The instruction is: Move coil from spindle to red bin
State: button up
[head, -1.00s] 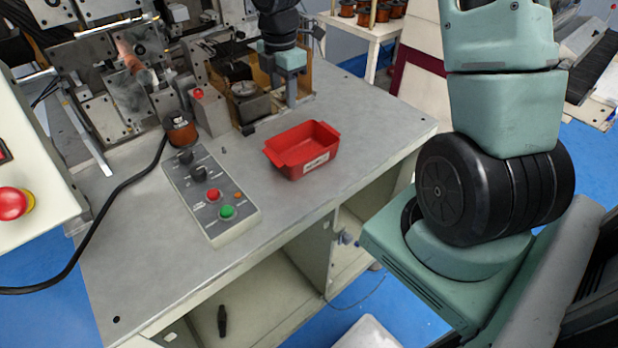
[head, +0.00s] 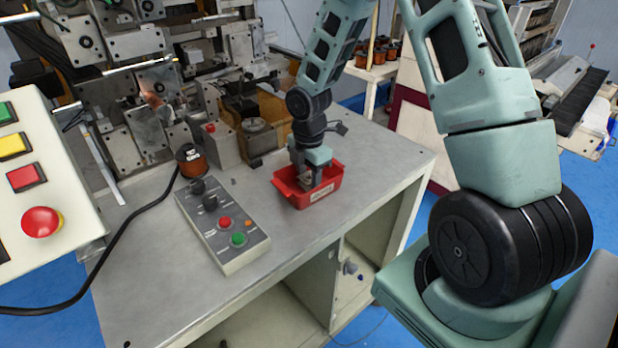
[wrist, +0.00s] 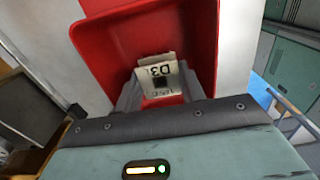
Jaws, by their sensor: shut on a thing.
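The red bin (head: 322,195) stands on the grey bench top, right of the control box. My gripper (head: 305,182) points down into the bin's opening. I cannot tell whether the coil touches the bin floor. The coil's winding is hidden.
A control box (head: 225,228) with knobs and buttons lies left of the bin. An orange-brown spool (head: 192,163) stands behind that box. The winding machine (head: 130,100) fills the back left.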

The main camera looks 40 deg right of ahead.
jog(key=shift+f, duration=0.4)
jog(key=shift+f, duration=0.15)
jog(key=o, duration=0.7)
